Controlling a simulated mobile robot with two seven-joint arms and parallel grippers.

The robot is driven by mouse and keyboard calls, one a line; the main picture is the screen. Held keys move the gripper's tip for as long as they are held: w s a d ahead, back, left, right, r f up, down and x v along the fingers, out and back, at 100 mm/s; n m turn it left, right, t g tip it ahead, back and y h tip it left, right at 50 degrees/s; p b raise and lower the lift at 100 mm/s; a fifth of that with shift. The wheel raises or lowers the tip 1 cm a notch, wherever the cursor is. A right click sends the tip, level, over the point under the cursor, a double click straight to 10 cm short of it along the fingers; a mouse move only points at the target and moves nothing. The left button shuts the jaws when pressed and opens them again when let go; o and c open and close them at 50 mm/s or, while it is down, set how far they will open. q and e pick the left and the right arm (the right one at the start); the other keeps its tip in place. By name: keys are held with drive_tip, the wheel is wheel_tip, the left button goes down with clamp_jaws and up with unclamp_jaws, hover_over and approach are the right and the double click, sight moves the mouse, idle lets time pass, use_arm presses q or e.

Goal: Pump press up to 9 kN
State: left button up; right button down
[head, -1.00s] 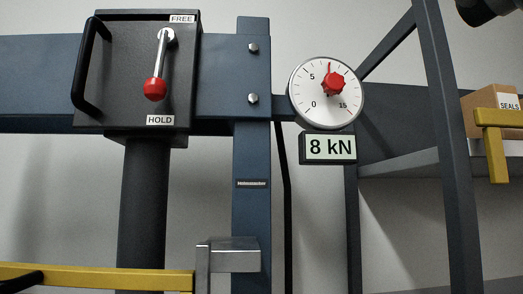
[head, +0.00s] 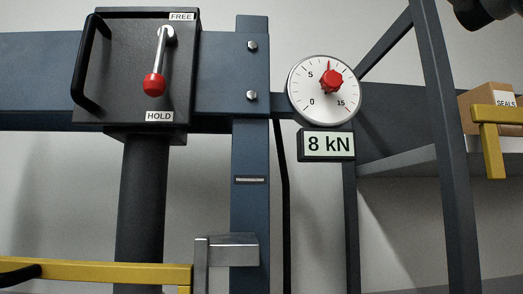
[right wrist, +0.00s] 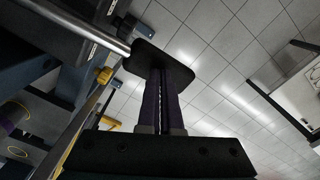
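The press's digital display (head: 326,145) reads 8 kN. Above it, the round dial gauge (head: 314,108) has a red hub and a red needle pointing nearly straight up. On the dark valve box (head: 120,60), the red-knobbed lever (head: 154,84) hangs down toward the HOLD label. In the right wrist view my right gripper (right wrist: 161,78) has its fingers nearly together on the black end grip (right wrist: 150,58) of a metal bar (right wrist: 85,28), which looks like the pump handle. My left gripper is not in view.
Blue press beams (head: 250,170) fill the left and middle. A yellow bar (head: 110,271) crosses the lower left and another yellow piece (head: 492,145) is at the right. A SEALS box (head: 482,100) sits on a shelf (head: 400,162) at the right.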

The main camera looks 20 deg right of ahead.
drive_tip(key=shift+s, duration=0.1)
wheel_tip(320, 180, up, 16)
drive_tip(key=p, duration=1.5)
drive_tip(key=shift+p, duration=0.35)
drive_tip(key=shift+f+b, duration=0.9)
drive_tip(key=shift+f, duration=0.05)
